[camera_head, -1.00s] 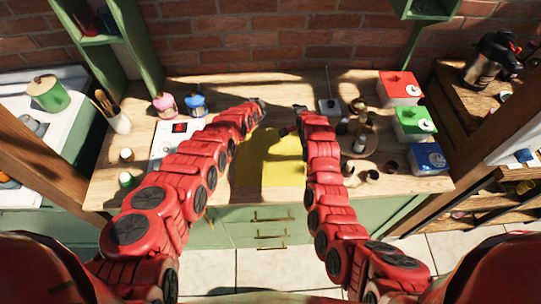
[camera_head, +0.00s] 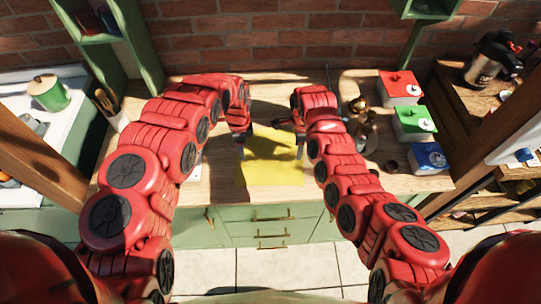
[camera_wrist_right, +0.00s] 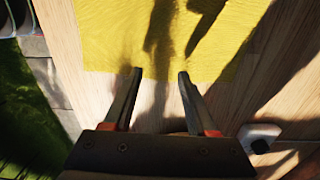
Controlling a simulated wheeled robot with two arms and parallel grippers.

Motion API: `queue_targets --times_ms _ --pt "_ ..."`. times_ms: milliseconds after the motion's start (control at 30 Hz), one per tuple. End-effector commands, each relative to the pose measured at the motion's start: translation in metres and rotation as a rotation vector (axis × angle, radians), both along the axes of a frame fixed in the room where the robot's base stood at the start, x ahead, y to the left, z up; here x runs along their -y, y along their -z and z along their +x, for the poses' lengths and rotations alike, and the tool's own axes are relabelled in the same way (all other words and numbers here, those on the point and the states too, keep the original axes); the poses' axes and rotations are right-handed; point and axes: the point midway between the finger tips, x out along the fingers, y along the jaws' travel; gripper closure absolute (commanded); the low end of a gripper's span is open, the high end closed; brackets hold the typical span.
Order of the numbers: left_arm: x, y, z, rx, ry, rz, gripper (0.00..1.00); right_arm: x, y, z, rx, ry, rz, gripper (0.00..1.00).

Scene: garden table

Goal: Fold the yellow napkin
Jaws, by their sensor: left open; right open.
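The yellow napkin (camera_head: 270,173) lies spread and looks flat on the wooden table, with arm shadows across it. In the right wrist view the napkin (camera_wrist_right: 112,38) fills the upper part, and one edge runs just ahead of my fingertips. My left gripper (camera_head: 241,153) points down at the napkin's left side, open and empty. My right gripper (camera_head: 298,151) is at the napkin's right side; in the wrist view it (camera_wrist_right: 160,73) is open, with nothing between the fingers. I cannot tell whether either gripper touches the cloth. The napkin's far corners are partly hidden by my arms.
Red (camera_head: 400,86), green (camera_head: 414,123) and blue (camera_head: 428,157) boxes stand along the table's right side. Small bottles (camera_head: 359,105) stand between them and my right arm. My left arm covers much of the table's left side. Bare wood (camera_head: 215,178) shows left of the napkin.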

Motion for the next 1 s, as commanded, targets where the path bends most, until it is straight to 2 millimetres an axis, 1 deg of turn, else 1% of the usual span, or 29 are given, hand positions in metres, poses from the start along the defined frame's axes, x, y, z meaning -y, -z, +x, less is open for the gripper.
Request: queue_targets --times_ms 100,200,400,667,800,867,1000 --pt "0.002 0.012 0.001 0.002 0.001 -0.003 0.43 0.000 0.011 0.001 0.000 -0.003 -0.002 0.43" --pt "0.001 0.019 0.001 0.002 0.001 -0.003 0.43 0.000 0.017 0.002 0.005 -0.003 -0.001 0.43" --pt "0.001 0.024 0.003 0.007 0.000 -0.001 0.43 0.000 0.024 0.001 0.003 -0.001 0.001 0.43" --pt "0.000 0.025 0.002 0.006 0.000 -0.001 0.43 0.000 0.025 0.001 0.004 -0.001 0.001 0.43" --pt "0.000 0.031 0.002 0.006 -0.001 -0.001 0.43 0.000 0.031 0.001 0.004 -0.001 0.001 0.43" --pt "0.000 0.028 0.002 0.006 -0.001 -0.001 0.47 0.000 0.028 0.001 0.004 -0.001 0.001 0.47" --pt "0.000 0.028 0.002 0.005 -0.001 -0.001 0.60 0.000 0.029 0.001 0.004 -0.001 0.001 0.59"
